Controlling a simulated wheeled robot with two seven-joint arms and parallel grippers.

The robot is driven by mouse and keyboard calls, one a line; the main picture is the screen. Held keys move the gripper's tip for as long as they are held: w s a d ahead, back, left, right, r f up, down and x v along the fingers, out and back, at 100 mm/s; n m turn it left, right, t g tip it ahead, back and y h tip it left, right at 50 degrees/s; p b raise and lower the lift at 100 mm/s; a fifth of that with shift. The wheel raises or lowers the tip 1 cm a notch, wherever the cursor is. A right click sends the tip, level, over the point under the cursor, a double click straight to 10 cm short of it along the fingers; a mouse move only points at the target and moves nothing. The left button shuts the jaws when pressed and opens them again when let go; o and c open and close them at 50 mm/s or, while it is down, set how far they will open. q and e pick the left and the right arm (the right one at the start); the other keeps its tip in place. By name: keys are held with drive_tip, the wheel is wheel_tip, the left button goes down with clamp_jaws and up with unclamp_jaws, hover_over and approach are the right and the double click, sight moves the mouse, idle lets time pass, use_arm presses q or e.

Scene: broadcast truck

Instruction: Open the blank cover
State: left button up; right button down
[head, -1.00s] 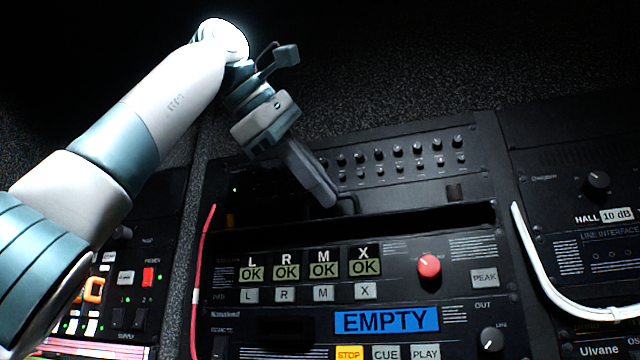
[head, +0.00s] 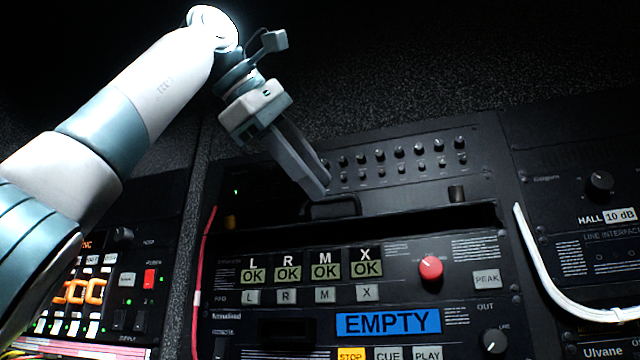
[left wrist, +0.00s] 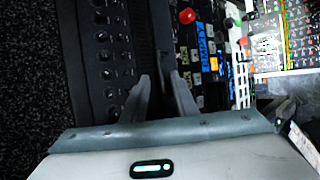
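The blank cover (head: 405,200) is a dark panel strip below the knob rows on the middle rack in the head view. A dark looped handle (head: 335,207) stands out at its left part. A black gap shows along the strip's lower side; I cannot tell how far the cover is tilted. My left gripper (head: 318,186) is just above and left of the handle, its fingers pointing down and right. In the left wrist view its two fingers (left wrist: 162,82) stand apart, with nothing clearly seen between them. Whether a finger touches the handle is unclear. My right gripper is not in view.
Below the cover are the OK displays (head: 310,271), a red knob (head: 431,268) and a blue EMPTY label (head: 388,322). A red cable (head: 203,270) runs at left, a white cable (head: 545,275) at right. Small knobs (head: 398,152) sit above.

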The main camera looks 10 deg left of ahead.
use_arm(q)
drive_tip(key=v, duration=0.5)
drive_tip(key=shift+d, duration=0.1)
